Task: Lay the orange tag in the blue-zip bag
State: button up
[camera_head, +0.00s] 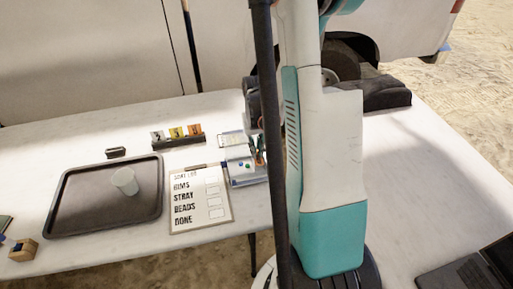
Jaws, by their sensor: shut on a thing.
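My gripper (261,150) is mostly hidden behind the dark upright pole and my arm. Its dark lower end shows just left of the pole, over the right edge of a small pale, blue-edged tray. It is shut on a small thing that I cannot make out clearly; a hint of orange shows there. A clear bag (238,153) with small blue and green spots seems to lie on that tray, but its zip is too small to tell. An orange tag (194,130) stands at the right end of a dark holder, beside yellow and pale tags.
On the white table (115,262) are a dark tray (75,222) with a translucent cup (125,181), a checklist board (199,200), a small dark block (116,152) and a wooden block (22,250). A laptop (468,272) is at lower right.

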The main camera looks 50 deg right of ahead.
jog(key=o, duration=0.7)
notch_tip(320, 180, up, 12)
jog(key=shift+r, duration=0.1)
dwell(0.5)
